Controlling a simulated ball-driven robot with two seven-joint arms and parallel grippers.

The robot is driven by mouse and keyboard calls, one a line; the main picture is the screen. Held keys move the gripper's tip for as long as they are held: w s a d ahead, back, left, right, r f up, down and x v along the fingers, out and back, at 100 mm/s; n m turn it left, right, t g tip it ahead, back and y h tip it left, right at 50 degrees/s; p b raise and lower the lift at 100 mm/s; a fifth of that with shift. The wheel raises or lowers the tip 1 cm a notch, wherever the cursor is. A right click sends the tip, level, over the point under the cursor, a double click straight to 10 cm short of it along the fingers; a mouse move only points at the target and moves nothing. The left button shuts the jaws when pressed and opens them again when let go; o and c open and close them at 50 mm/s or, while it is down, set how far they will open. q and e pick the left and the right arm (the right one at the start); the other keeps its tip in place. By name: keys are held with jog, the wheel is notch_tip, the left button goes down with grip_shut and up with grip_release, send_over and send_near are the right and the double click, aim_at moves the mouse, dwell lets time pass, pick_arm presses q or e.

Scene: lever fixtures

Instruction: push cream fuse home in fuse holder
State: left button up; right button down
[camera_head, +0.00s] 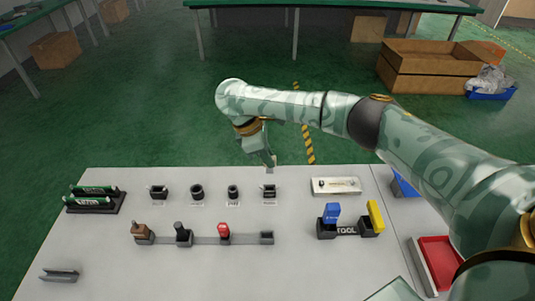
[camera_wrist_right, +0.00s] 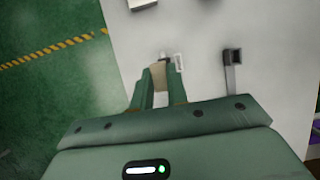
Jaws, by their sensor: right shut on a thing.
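My right gripper (camera_head: 268,161) is above the far edge of the grey work table and points down. In the right wrist view the gripper (camera_wrist_right: 158,88) is shut on a cream block, the cream fuse (camera_wrist_right: 158,75). A small pale end of the fuse (camera_head: 270,169) shows below the fingertips in the head view. A dark square socket (camera_head: 268,191), which seems to be the fuse holder, stands just below it in the picture. A dark edge of a socket shows at the fuse's tip in the wrist view; I cannot tell how deep the fuse sits. My left gripper is not in view.
Several other dark sockets (camera_head: 196,192) stand in the same row to the left. A lever rail (camera_head: 205,240) with brown, black and red handles lies nearer. Blue and yellow levers (camera_head: 332,213) and a red tray (camera_head: 437,262) are to the right. The front middle is clear.

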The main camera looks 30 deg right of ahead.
aim_at(265, 166)
jog(key=shift+r+p, duration=0.3)
jog(key=shift+p, duration=0.15)
notch_tip(265, 166, down, 5)
jog(key=shift+r+b, duration=0.15)
jog(key=shift+b, duration=0.8)
jog(key=shift+f, duration=0.85)
jog(key=shift+p, duration=0.35)
jog(key=shift+r+p, duration=0.1)
jog(key=shift+p, duration=0.4)
